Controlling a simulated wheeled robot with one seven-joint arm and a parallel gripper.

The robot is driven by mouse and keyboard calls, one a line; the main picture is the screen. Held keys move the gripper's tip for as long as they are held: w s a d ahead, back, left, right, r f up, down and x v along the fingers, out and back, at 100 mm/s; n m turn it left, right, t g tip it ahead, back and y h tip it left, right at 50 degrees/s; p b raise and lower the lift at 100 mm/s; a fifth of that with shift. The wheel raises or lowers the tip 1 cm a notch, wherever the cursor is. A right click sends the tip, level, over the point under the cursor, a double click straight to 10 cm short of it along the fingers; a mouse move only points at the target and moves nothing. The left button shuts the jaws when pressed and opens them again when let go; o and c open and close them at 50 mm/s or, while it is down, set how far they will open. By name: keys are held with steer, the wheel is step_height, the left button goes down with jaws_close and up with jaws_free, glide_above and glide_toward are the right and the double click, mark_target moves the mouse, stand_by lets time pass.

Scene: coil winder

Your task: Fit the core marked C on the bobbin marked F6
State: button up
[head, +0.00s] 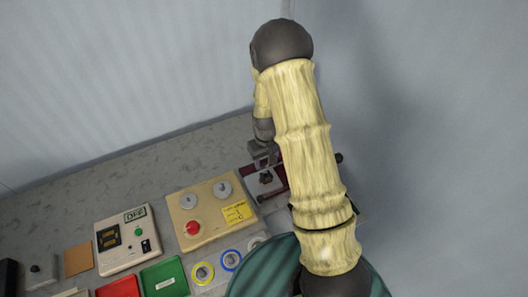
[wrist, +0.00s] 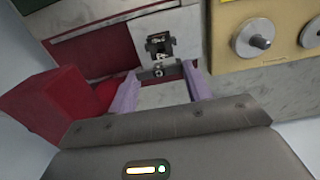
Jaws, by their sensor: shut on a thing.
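My gripper (wrist: 160,84) is low over the dark red and white device at the back of the bench. Its two pale purple fingers are shut on a small dark grey piece (wrist: 158,71), which shows between the fingertips in the wrist view. I cannot read a mark on it, so I cannot tell whether it is the core marked C. A white plate with a black fitting (wrist: 159,46) lies just beyond the fingertips. In the head view my gripper (head: 264,160) is partly hidden by my arm. No bobbin marked F6 can be made out.
A tan panel (head: 212,213) with two metal discs and a red button stands left of the device. A cream control box (head: 127,239), red tray (head: 118,286), green tray (head: 164,278), and yellow (head: 203,273) and blue (head: 231,260) rings lie nearby. A red block (wrist: 48,105) is close by my gripper.

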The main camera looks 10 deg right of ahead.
mark_target(266, 164)
steer(key=shift+s+a, duration=0.15)
steer(key=shift+s, duration=0.15)
steer(key=shift+w+f+b, duration=0.1)
steer(key=shift+f+b, duration=1.7)
steer(key=shift+f, duration=0.7)
steer(key=shift+f+b, duration=0.6)
steer(key=shift+f, duration=0.2)
steer(key=o, duration=1)
step_height(266, 164, up, 17)
steer(key=shift+r+b, duration=0.2)
steer(key=shift+b, duration=0.95)
